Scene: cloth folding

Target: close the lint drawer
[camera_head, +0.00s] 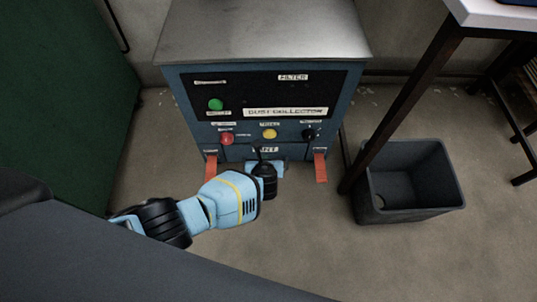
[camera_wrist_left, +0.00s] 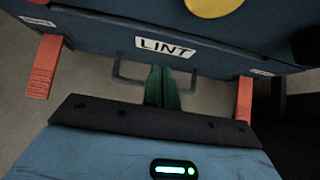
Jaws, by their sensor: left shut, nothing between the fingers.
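The lint drawer (camera_wrist_left: 215,58) is a dark blue front with a white LINT label, low on the dust collector (camera_head: 265,45). In the head view its label (camera_head: 265,149) shows just above my left gripper (camera_head: 262,155), which hides part of the front. In the left wrist view a dark bracket handle (camera_wrist_left: 122,80) juts out below the label. My left gripper's green fingers (camera_wrist_left: 163,72) are together and empty, within the handle's span. I cannot tell whether they touch the handle or front. How far out the drawer sits is unclear. My right gripper is not in view.
Red-orange tabs (camera_head: 320,167) flank the drawer. Green, red and yellow buttons (camera_head: 269,134) sit on the panel above. A dark open bin (camera_head: 415,214) stands at right beside a table leg (camera_head: 400,110). A green cabinet (camera_head: 60,90) stands at left. The floor in front is clear.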

